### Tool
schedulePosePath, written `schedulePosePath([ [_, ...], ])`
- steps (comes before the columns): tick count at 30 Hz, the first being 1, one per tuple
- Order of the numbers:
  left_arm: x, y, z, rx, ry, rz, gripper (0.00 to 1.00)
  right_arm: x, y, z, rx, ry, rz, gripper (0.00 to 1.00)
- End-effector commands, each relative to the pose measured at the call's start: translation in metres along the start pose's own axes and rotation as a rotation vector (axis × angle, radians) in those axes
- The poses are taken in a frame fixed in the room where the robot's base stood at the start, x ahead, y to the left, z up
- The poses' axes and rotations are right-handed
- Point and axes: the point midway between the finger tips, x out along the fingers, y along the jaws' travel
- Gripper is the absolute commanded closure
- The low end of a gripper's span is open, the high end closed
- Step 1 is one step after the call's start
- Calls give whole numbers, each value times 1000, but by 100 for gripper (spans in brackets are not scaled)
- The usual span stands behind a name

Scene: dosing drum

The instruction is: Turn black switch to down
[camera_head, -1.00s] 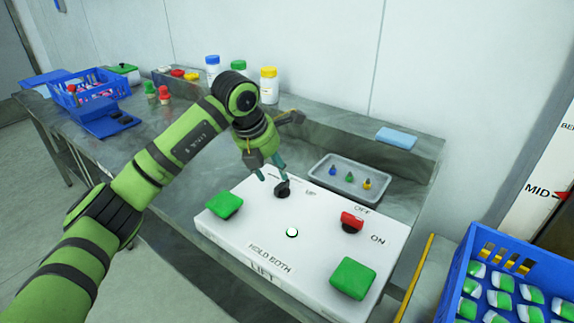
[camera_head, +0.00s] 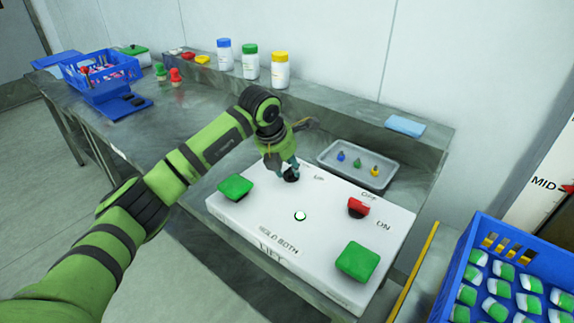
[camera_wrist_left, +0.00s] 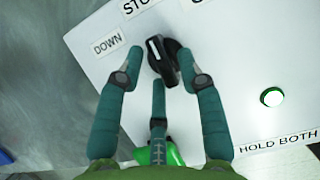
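The black switch (camera_head: 291,175) is a round knob with a raised bar, on the white control panel (camera_head: 330,205). In the left wrist view the black switch (camera_wrist_left: 163,60) shows a white line at the bar's upper end, pointing toward the top of the picture, between the DOWN label (camera_wrist_left: 107,44) and the partly cut-off labels to the right. My left gripper (camera_head: 284,170) is at the switch. In the left wrist view its three fingers (camera_wrist_left: 165,75) are spread around the knob; a gap shows beside the left finger. Contact at the right finger is unclear.
The panel also carries two green buttons (camera_head: 236,187) (camera_head: 358,261), a red switch (camera_head: 358,208) and a white round button (camera_head: 300,216). A grey tray (camera_head: 330,158) with small coloured pieces stands behind it. A blue crate (camera_head: 480,232) is at the right.

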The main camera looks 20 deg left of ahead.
Motion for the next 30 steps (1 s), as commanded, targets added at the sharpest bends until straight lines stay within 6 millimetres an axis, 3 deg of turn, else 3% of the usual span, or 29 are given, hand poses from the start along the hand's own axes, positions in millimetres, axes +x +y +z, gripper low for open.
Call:
schedulePosePath([
  [1, 0, 0, 0, 0, 0, 0, 94, 0, 0, 2, 0, -4, 0, 58],
  [2, 0, 0, 0, 0, 0, 0, 100, 0, 0, 3, 0, -6, -1, 58],
  [17, 0, -1, -1, -65, 0, 27, 100, 2, -3, 18, 0, -30, -4, 58],
  [30, 1, -6, -1, -380, -1, 160, 100, 18, -3, 16, 1, -24, -4, 58],
])
